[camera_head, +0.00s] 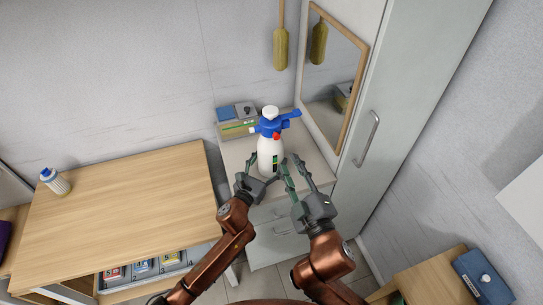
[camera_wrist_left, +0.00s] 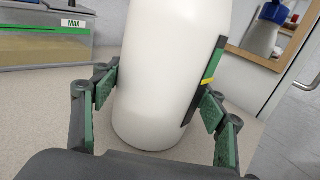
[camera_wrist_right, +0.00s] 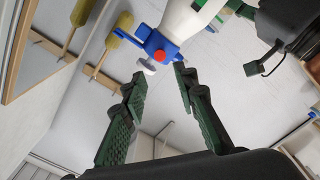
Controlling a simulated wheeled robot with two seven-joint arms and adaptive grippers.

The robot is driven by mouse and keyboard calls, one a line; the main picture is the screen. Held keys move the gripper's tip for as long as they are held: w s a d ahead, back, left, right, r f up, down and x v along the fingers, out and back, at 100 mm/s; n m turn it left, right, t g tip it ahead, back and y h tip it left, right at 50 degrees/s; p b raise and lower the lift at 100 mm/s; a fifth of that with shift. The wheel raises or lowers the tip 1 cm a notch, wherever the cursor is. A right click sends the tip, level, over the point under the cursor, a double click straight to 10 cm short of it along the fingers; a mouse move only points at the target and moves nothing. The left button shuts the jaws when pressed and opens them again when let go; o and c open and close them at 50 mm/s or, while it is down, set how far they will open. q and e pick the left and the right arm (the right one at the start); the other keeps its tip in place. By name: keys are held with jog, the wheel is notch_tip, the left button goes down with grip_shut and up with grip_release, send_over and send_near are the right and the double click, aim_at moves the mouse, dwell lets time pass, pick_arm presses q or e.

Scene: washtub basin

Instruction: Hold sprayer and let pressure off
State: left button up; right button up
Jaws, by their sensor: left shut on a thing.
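The sprayer is a white bottle (camera_head: 265,158) with a blue head (camera_head: 270,126), a white top knob and a red button (camera_head: 276,136). It stands upright on the pale counter. My left gripper (camera_wrist_left: 158,85) is shut on the lower white body, one finger on each side; a dark strip with green and yellow marks is by the right finger. My right gripper (camera_head: 290,161) is open and empty, just right of the bottle and below its head. In the right wrist view the blue head (camera_wrist_right: 158,43) and red button (camera_wrist_right: 160,55) lie beyond the fingertips.
A grey box (camera_head: 235,129) with a green MAX label stands behind the sprayer on the pale counter (camera_head: 232,155). A mirror (camera_head: 333,75) and tall cabinet (camera_head: 400,90) rise at the right. A wooden table (camera_head: 130,205) with a small bottle (camera_head: 54,181) is at left.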

jog(key=shift+w+f, duration=0.25)
jog(key=shift+c, duration=0.7)
jog(key=w+f+m+g, duration=0.1)
jog(key=w+f, duration=0.1)
jog(key=f, duration=0.1)
jog(key=w+d+f+m+g, duration=0.1)
jog(key=w+f+g, duration=0.1)
jog(key=f, duration=0.1)
jog(key=w+d+f+m+g, duration=0.1)
jog(key=w+f+m, duration=0.1)
jog(key=w+f, duration=0.1)
jog(key=shift+d+g+y, duration=0.25)
jog(key=shift+g+y, duration=0.05)
jog(key=shift+y, duration=0.1)
grip_shut()
jog(key=w+d+f+m+g+y, duration=0.1)
jog(key=d+m, duration=0.1)
jog(key=w+d+f+m+g, duration=0.2)
jog(key=m, duration=0.1)
jog(key=shift+f+y, duration=0.2)
jog(key=shift+y, duration=0.2)
jog(key=s+d+r+m+g+y, duration=0.2)
jog(key=d+r+m+y, duration=0.1)
jog(key=r, duration=0.5)
jog(key=s+d+r+m+g+y, duration=0.2)
jog(key=d+r+m+g+y, duration=0.1)
jog(key=r, duration=0.5)
jog(key=shift+d+m+y, duration=0.55)
jog(key=shift+m+y, duration=0.15)
jog(key=shift+m, duration=0.4)
